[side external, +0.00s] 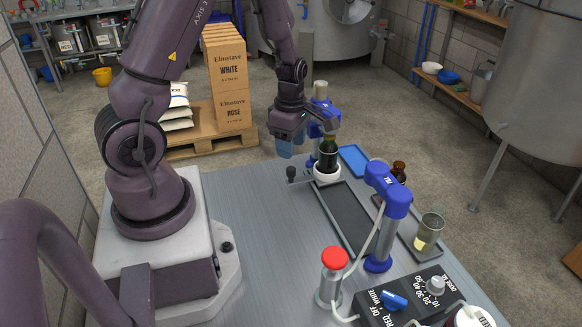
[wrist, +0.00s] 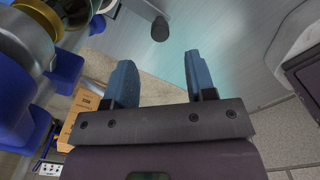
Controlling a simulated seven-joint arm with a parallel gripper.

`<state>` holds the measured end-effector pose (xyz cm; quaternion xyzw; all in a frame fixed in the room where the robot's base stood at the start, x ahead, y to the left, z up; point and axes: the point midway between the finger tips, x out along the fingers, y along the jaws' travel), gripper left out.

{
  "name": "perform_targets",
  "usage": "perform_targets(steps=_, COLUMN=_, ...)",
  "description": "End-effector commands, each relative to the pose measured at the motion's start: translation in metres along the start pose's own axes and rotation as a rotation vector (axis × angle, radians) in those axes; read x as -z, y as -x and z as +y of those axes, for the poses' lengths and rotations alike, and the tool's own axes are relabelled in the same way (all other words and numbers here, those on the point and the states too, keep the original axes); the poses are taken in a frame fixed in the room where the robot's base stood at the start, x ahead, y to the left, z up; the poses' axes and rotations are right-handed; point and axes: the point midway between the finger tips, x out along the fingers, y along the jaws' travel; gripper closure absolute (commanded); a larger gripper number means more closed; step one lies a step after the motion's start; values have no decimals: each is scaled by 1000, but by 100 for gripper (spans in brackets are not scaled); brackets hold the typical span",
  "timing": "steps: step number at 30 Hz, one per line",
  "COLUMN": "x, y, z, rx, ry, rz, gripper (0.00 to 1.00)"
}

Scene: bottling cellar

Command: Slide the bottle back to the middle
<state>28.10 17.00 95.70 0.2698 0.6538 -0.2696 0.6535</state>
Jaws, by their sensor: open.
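In the side view a dark green bottle (side external: 328,154) stands upright in a white ring-shaped holder (side external: 327,175) at the far end of a long dark track (side external: 348,218). A dark knob (side external: 291,173) stands just left of the holder and also shows in the wrist view (wrist: 160,28). My gripper (side external: 290,148) hangs left of the bottle, pointing down over the table's far edge area. In the wrist view its two blue fingers are spread, with nothing between them (wrist: 160,76). The knob lies beyond the fingertips. I cannot surely identify the bottle in the wrist view.
A blue-headed post (side external: 386,210) stands right of the track, and another stands behind the bottle. A red button (side external: 334,260), control box (side external: 405,299), glass beaker (side external: 429,230), brown bottle (side external: 399,171) and blue tray (side external: 354,159) crowd the right. The table's left side is clear.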

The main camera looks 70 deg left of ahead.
Motion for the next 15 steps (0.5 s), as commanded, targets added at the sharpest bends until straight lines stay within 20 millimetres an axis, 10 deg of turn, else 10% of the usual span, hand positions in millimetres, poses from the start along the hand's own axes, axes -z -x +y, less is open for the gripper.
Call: perform_targets(steps=15, x=0, y=-71, z=0, rx=0, ry=-2, rz=-1, gripper=49)
